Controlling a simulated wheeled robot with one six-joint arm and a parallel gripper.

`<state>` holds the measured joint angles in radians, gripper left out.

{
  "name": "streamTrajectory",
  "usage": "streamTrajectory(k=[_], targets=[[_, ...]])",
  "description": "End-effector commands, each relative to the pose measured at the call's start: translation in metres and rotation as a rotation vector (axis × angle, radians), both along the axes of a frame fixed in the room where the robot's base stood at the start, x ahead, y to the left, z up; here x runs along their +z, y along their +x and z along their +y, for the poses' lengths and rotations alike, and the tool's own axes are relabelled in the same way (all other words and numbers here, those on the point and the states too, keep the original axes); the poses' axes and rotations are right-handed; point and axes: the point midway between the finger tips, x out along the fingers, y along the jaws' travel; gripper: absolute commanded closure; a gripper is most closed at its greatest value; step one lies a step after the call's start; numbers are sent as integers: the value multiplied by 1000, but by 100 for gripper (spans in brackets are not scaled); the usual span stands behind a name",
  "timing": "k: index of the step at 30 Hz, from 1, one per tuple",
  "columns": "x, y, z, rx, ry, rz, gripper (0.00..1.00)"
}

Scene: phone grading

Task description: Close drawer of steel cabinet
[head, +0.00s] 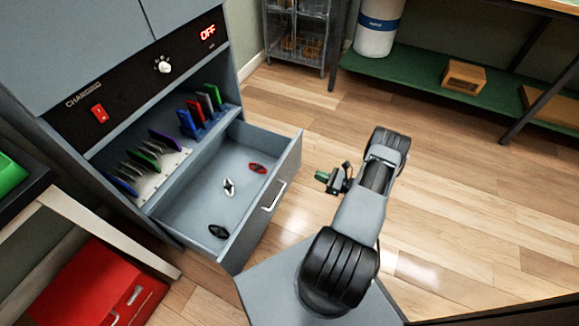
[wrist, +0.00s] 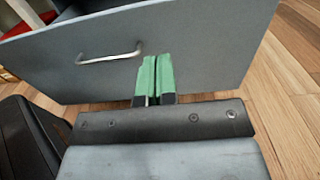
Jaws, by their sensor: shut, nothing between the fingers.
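The steel cabinet (head: 110,45) stands at the left in the head view. Its drawer (head: 205,195) is pulled out, with its front panel facing my arm. The drawer handle (head: 272,197) is a silver bar on that panel; it also shows in the wrist view (wrist: 110,54), left of my fingertips. My gripper (head: 325,177) has green fingers, shut and empty, a short way right of the drawer front. In the wrist view the fingers (wrist: 155,78) point at the drawer front (wrist: 200,45), to the right of the handle. I cannot tell whether they touch it.
Small two-lobed items, one white (head: 229,187), one red (head: 257,168) and one dark (head: 218,231), lie in the drawer. Phones stand in racks behind it. A red box (head: 90,290) sits lower left. The wooden floor (head: 430,180) to the right is clear.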

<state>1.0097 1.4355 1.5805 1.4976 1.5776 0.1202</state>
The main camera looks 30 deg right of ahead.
Motion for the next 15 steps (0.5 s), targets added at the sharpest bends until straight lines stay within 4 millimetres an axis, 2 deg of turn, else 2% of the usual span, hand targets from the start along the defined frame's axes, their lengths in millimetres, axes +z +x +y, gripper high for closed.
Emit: streamTrajectory(k=[5,15], targets=[[-4,17,13,-5,7,0,100],[-4,69,52,-3,5,0,100]])
